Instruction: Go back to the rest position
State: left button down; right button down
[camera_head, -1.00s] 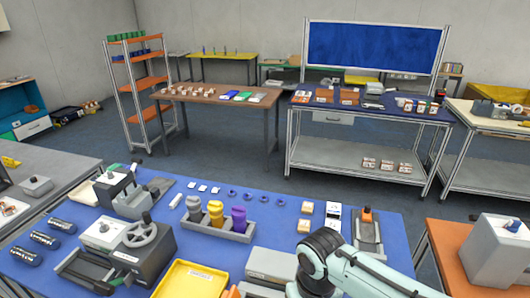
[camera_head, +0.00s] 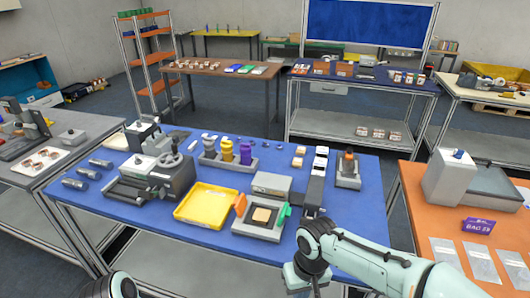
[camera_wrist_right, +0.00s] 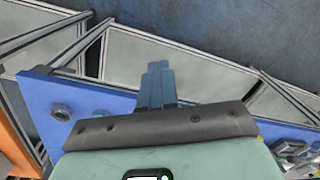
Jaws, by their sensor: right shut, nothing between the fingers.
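My right arm reaches in from the lower right of the head view, bent over the front edge of the blue table (camera_head: 345,222). The right gripper (camera_wrist_right: 155,82) shows in the right wrist view, with its blue-grey fingers together and nothing between them. It points past the table edge, with grey shelf and floor beyond. Its fingertips are not clear in the head view. A dark rounded part at the bottom left of the head view looks like my left arm. The left gripper is not in view.
The blue table holds a yellow tray (camera_head: 206,206), a grey fixture (camera_head: 262,215) with orange and green parts, a black-and-grey press (camera_head: 150,180) and a cup holder (camera_head: 228,162). An orange table (camera_head: 425,205) stands right, a grey one (camera_head: 95,125) left.

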notch_tip(320, 180, down, 19)
jog(key=m+g+y, duration=0.1)
jog(key=m+y, duration=0.1)
jog(key=s+d+f+m, duration=0.2)
jog(key=s+f, duration=0.5)
jog(key=f, duration=0.2)
jog(key=s+d+f+m+t+y, duration=0.1)
jog(key=s+d+f+m, duration=0.1)
jog(key=s+f, duration=0.5)
jog(key=shift+f+m, duration=0.4)
jog(key=shift+f, duration=0.45)
